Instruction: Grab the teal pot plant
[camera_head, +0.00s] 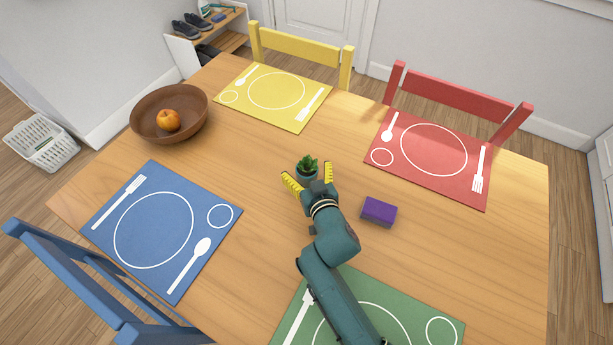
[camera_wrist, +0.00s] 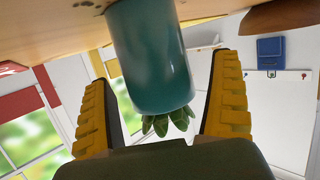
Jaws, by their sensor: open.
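The teal pot plant (camera_head: 307,170) stands on the wooden table near its middle, a small teal pot with green pointed leaves. My gripper (camera_head: 309,177) is at the pot with its yellow fingers spread, one to each side. In the wrist view, which is upside down, the teal pot (camera_wrist: 150,60) lies ahead between the open fingers (camera_wrist: 165,110), with gaps on both sides. Its leaves (camera_wrist: 168,121) point down in that picture. The pot looks upright on the table. My gripper's body hides part of the pot in the head view.
A purple sponge-like block (camera_head: 379,211) lies to the right of my gripper. A brown bowl (camera_head: 150,122) with an orange fruit (camera_head: 168,120) is at the left. Blue (camera_head: 120,215), yellow (camera_head: 250,110), red (camera_head: 405,170) and green (camera_head: 300,318) placemats lie around the table. Bare wood surrounds the pot.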

